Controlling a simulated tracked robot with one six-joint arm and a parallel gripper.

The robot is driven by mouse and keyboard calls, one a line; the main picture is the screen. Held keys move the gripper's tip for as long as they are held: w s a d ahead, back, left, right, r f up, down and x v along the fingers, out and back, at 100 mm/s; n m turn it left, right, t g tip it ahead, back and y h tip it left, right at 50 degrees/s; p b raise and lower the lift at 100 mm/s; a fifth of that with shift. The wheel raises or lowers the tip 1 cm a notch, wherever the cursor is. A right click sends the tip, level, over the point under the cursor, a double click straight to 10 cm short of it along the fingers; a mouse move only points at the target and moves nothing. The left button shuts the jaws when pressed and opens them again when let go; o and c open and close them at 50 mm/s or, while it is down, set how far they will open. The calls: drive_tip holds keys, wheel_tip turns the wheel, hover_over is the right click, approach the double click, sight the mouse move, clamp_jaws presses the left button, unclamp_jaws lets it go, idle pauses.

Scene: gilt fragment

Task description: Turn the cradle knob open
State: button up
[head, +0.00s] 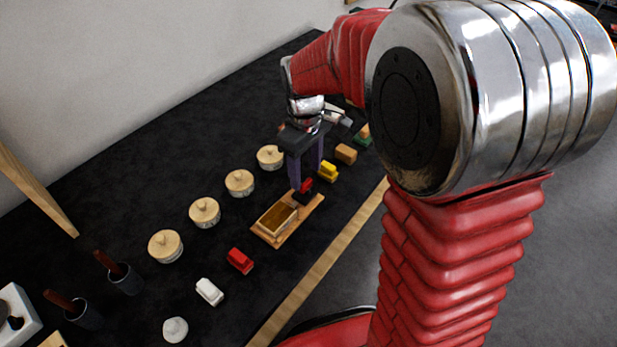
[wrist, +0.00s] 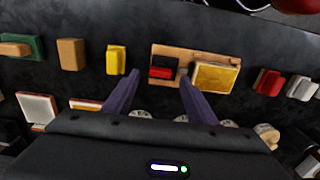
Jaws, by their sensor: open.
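The cradle is a wooden board (head: 273,241) holding a gold-topped block, the gilt fragment (head: 276,219), and it also shows in the wrist view (wrist: 203,50). A knob with a red top and black lower part (head: 305,187) sits at the board's far end. In the wrist view the knob (wrist: 163,67) lies beside the gold fragment (wrist: 214,77). My gripper (head: 305,178) is open, its purple fingers pointing down over the knob. In the wrist view the fingertips (wrist: 159,77) appear to either side of the knob; contact cannot be told.
Several round lidded pots (head: 204,212) stand in a row left of the cradle. A red block (head: 240,261) and a white block (head: 209,291) lie nearer, a yellow block (head: 328,171) and a tan block (head: 346,154) farther. The dark table ends at a wooden edge (head: 330,256) on the right.

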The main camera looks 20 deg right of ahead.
sight(306, 182)
drive_tip(key=shift+f, duration=1.7)
drive_tip(key=shift+c, duration=0.6)
